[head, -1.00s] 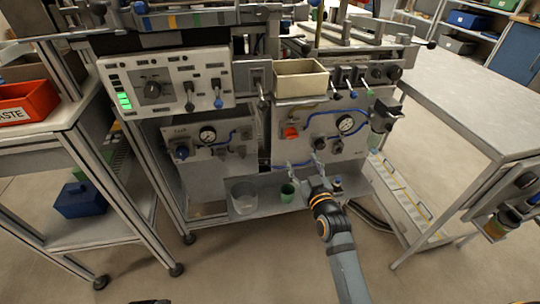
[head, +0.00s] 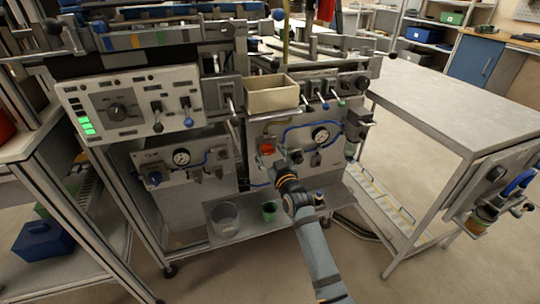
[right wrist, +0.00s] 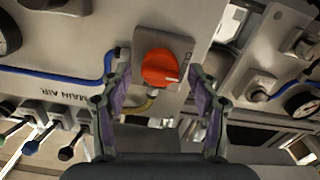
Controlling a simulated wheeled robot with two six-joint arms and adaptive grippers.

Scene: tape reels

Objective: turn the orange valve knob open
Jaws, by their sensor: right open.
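The orange valve knob (right wrist: 160,67) is on a grey panel in the right wrist view, with a light mark on its face. It also shows in the head view (head: 267,148), partly covered by my right gripper. My right gripper (right wrist: 160,88) is open, with one finger to the left and one to the right of the knob in the wrist picture. A gap shows between the knob and each finger; I cannot tell whether the tips reach its depth. In the head view my right gripper (head: 277,162) is at the panel. My left gripper is not in view.
Blue hoses and a pressure gauge (head: 320,134) are on the panel beside the knob. A beige bin (head: 271,98) sits above it. Small levers are at the upper right.

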